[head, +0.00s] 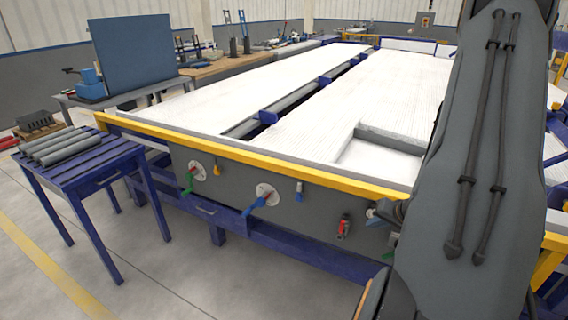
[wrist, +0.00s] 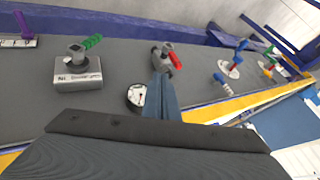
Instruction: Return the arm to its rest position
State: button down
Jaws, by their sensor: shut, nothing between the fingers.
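My arm (head: 470,150) stands large along the right of the head view and hides part of the long bench behind it. My gripper (wrist: 161,72) shows in the wrist view as narrow blue-grey fingers beyond a dark body. The fingers are shut with nothing held. They point across the grey front panel (wrist: 110,112), near a round gauge (wrist: 137,95) and a red-handled valve (wrist: 168,58). I cannot tell whether they touch the panel.
Several grey pipes (head: 62,147) lie on a small blue table (head: 105,158) at the left. The long bench has a yellow front rail (head: 270,168) and projecting valves (head: 265,195). Open floor (head: 160,265) lies in front of the bench.

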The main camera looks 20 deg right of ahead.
jog(key=shift+w, duration=0.1)
jog(key=w+a+r+n+g+h, duration=0.2)
jog(key=w+a+r+n+g, duration=0.15)
jog(key=a+r, duration=0.8)
jog(key=s+a+r+n+g, duration=0.1)
jog(key=s+a+r+n, duration=0.1)
jog(key=a, duration=0.6)
jog(key=s+a+r+n+g+y, duration=0.1)
jog(key=s+a+r, duration=0.1)
jog(key=s+a, duration=0.3)
jog(key=s+a+r+n+g+y, duration=0.1)
jog(key=s+a+r+n, duration=0.1)
jog(key=a, duration=1)
jog(key=shift+s+a+n, duration=0.2)
jog(key=shift+s+n, duration=0.15)
jog(key=shift+s, duration=0.45)
jog(key=shift+g, duration=0.25)
